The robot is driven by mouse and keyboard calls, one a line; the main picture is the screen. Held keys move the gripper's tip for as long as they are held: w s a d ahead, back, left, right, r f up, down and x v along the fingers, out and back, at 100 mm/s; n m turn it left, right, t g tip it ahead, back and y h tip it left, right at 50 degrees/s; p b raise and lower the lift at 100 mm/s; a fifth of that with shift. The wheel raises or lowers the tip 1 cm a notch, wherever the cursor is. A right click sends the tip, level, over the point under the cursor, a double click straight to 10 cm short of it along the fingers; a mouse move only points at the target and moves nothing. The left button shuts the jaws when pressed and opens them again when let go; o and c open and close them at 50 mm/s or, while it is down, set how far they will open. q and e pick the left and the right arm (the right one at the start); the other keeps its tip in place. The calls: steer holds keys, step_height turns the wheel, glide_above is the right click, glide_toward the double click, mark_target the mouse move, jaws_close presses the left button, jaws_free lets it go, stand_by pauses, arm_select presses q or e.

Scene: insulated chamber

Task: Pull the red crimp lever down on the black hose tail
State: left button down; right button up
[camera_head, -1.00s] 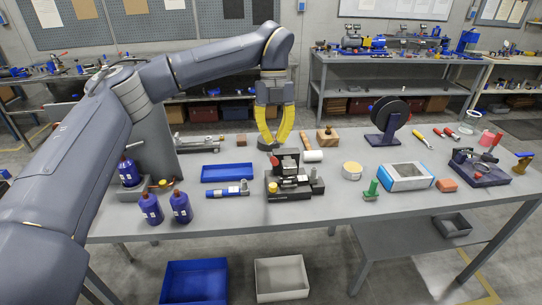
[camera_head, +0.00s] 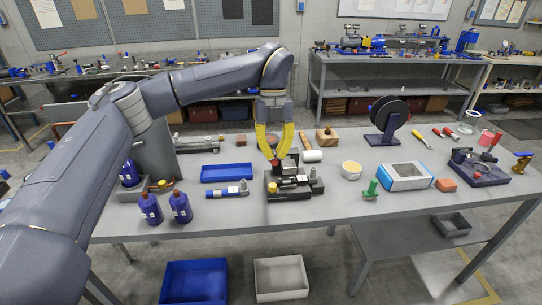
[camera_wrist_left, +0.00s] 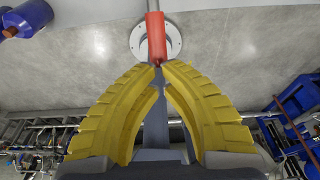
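The black crimp fixture (camera_head: 290,195) stands at the front middle of the bench. The red lever shows as a small red patch (camera_head: 277,161) on it, partly hidden by my fingers. In the left wrist view the red lever (camera_wrist_left: 156,36) is a red cylinder just beyond the fingertips. My left gripper (camera_head: 275,159) points down at the fixture, its yellow fingers brought together at the tips. In the left wrist view the fingertips (camera_wrist_left: 161,66) meet at the lever's near end; I cannot tell whether they pinch it. I cannot make out the black hose tail. My right gripper is not in view.
A blue tray (camera_head: 227,173) and a blue tool (camera_head: 228,191) lie left of the fixture. A white roll (camera_head: 313,156) is close behind it, and a cream bowl (camera_head: 351,171) is to its right. Blue bottles (camera_head: 181,208) stand at the front left.

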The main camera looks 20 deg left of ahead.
arm_select(q)
steer(key=x, duration=1.3)
steer(key=shift+f, duration=0.15)
stand_by(2.4)
steer(key=shift+v, duration=6.65)
steer(key=shift+s+v, duration=0.2)
steer(key=shift+v, duration=3.3)
